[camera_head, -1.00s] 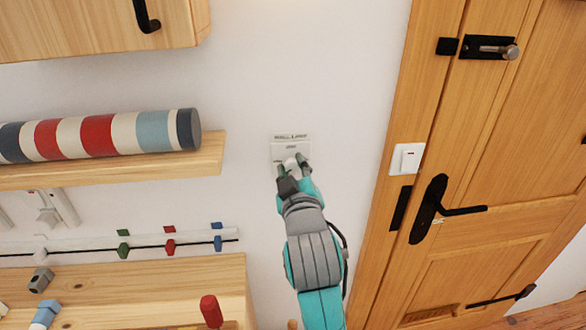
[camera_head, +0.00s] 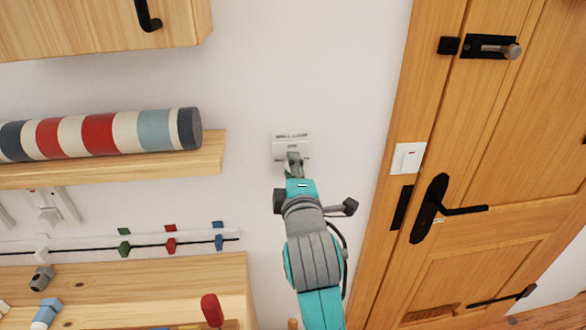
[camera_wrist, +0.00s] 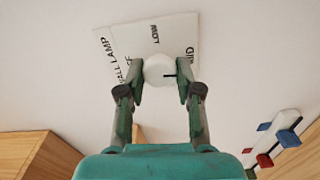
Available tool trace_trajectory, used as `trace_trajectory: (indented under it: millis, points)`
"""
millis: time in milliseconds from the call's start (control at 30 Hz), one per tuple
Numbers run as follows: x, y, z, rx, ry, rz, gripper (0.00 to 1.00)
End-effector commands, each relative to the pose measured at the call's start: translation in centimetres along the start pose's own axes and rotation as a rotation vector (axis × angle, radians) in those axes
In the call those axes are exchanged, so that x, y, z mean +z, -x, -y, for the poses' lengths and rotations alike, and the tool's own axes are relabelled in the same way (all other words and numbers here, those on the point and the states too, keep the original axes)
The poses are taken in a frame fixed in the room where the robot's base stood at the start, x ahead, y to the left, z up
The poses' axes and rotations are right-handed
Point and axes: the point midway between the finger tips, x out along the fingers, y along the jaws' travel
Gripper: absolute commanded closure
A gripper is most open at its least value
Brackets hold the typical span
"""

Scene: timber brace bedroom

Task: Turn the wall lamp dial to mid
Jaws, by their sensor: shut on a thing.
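The wall lamp plate (camera_head: 291,141) is a white panel on the wall, left of the door. In the wrist view the plate (camera_wrist: 120,45) appears turned, with "WALL LAMP" along its left edge and other labels partly covered or hard to read. The round white dial (camera_wrist: 157,68) is between my fingertips. Its short dark mark points right, towards a partly hidden label near the right finger. My gripper (camera_wrist: 161,82) is shut on the dial, one finger on each side. In the head view my gripper (camera_head: 294,166) hides most of the dial.
A shelf (camera_head: 110,172) with a striped roll (camera_head: 95,135) is to the left. A rail with coloured sliders (camera_head: 170,243) runs below it. A white switch (camera_head: 408,158) and the wooden door (camera_head: 500,190) are to the right. Bare wall surrounds the plate.

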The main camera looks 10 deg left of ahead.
Motion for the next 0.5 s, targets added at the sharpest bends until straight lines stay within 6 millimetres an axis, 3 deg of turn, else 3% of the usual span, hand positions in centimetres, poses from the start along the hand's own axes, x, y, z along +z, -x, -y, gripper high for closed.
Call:
trace_trajectory:
  millis: [500]
  points:
    - [-0.02, 0.0, 0.18, -0.003, 0.121, -0.001, 1.0]
